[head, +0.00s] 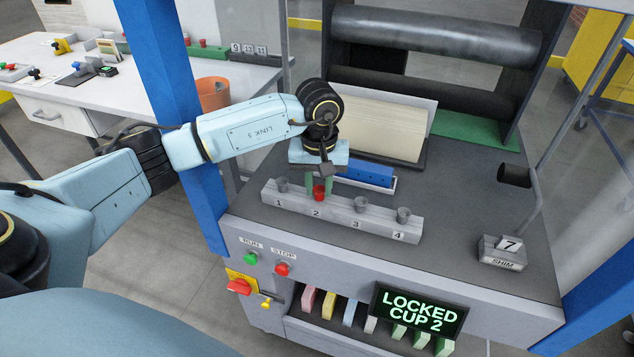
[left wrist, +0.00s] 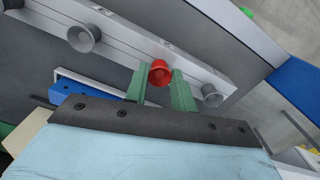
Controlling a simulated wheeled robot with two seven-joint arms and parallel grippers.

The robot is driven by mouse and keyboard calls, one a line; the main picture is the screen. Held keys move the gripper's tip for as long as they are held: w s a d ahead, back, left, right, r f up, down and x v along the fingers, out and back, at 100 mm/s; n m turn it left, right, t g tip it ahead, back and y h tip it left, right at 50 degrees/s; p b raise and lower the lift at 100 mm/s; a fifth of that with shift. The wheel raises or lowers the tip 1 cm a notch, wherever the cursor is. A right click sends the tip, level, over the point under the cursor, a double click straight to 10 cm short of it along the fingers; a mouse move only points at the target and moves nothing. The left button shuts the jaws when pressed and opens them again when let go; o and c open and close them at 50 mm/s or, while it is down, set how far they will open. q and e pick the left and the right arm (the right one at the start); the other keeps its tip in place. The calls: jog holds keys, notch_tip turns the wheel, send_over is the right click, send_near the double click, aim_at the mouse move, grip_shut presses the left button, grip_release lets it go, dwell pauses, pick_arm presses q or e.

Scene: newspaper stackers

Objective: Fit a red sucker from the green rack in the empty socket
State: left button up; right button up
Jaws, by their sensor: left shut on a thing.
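My left gripper (head: 319,186) points down at position 2 of the grey numbered bar (head: 385,229), its green fingers shut on a red sucker (head: 319,193). In the left wrist view the red sucker (left wrist: 160,72) sits between the two fingers, at the bar's row. I cannot tell whether it is fully seated. Grey suckers stand at positions 1 (head: 282,184), 3 (head: 361,204) and 4 (head: 403,215). The green rack (head: 212,53) is on the white bench behind, with red on it. My right gripper is not in view.
A screen (head: 420,311) reads "LOCKED CUP 2". A blue block (head: 364,173) and a paper stack (head: 378,125) lie behind the bar. A shim block (head: 502,252) marked 7 is at the right. A blue post (head: 170,75) stands behind my left arm.

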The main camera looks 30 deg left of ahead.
pick_arm(q)
jog(key=shift+a+f, duration=0.3)
jog(key=shift+f, duration=0.25)
jog(key=o, duration=1)
jog(key=shift+s+f, duration=0.1)
jog(key=shift+o, duration=0.2)
